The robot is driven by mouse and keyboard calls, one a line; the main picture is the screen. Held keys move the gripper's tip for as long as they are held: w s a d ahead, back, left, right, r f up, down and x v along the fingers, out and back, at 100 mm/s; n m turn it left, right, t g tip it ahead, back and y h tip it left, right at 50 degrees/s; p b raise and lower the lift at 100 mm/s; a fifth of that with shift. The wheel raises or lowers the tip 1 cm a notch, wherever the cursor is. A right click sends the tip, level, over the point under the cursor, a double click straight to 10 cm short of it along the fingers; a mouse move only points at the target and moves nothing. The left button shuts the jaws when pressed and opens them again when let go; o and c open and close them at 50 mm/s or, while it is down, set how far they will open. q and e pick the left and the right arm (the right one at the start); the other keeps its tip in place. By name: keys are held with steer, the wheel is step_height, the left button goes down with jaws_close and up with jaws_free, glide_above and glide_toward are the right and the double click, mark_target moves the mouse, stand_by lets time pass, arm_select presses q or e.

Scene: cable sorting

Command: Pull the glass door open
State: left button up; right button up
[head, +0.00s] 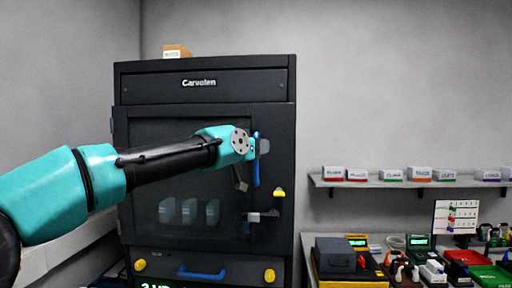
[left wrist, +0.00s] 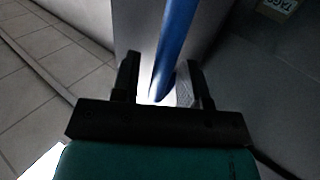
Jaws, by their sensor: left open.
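The dark cabinet's glass door (head: 165,128) appears closed in the head view, with pale shapes visible behind the pane. A vertical blue handle (head: 257,178) is at the right side of the door. My left arm reaches across the pane, and its gripper (head: 258,148) is at the upper part of the handle. In the left wrist view, my left gripper (left wrist: 163,60) is open with a finger on either side of the blue handle (left wrist: 174,45). I cannot tell whether the fingers touch it. My right gripper is not in view.
A drawer with a blue pull (head: 202,273) is below the door. At right are a shelf (head: 320,182) of labelled boxes and a crowded bench.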

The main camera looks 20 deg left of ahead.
arm_select(q)
steer(key=shift+c, duration=0.2)
jaws_close()
steer(key=shift+s+a, duration=0.1)
stand_by(0.4)
